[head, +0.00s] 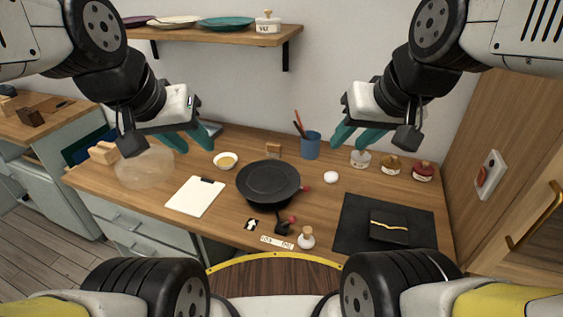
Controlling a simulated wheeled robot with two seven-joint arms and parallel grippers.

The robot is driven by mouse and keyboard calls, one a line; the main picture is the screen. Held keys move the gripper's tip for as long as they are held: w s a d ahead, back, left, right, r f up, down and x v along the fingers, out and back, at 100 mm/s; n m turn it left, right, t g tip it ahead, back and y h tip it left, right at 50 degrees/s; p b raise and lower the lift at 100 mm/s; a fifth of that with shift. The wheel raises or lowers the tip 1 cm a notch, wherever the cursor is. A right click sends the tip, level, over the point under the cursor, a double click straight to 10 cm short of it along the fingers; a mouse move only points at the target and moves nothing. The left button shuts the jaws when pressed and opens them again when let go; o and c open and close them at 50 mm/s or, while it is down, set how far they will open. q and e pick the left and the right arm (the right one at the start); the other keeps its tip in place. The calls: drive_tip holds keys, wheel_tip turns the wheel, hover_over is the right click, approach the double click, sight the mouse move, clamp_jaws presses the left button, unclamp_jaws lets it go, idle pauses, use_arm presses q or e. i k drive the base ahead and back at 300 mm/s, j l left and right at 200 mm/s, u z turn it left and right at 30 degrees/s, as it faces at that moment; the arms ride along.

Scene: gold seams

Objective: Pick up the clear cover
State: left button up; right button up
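The clear cover (145,170) looks like a pale see-through dome at the left end of the wooden table.
A black pan (268,182) stands mid-table. Around it are a white clipboard (195,196), a small bowl (226,160), a blue cup (311,146) and several jars (391,166). A black mat (352,232) lies at right. A shelf (215,36) with plates hangs above.

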sight(152, 167)
drive_tip(key=k+z, duration=0.15)
drive_tip(key=z, duration=1.1)
drive_tip(key=u, duration=2.3)
drive_tip(key=i+j+z, duration=0.45)
drive_tip(key=i+j, duration=0.15)
drive_tip(key=j, duration=0.2)
drive_tip(key=i+j+z, duration=0.2)
drive_tip(key=j, duration=0.25)
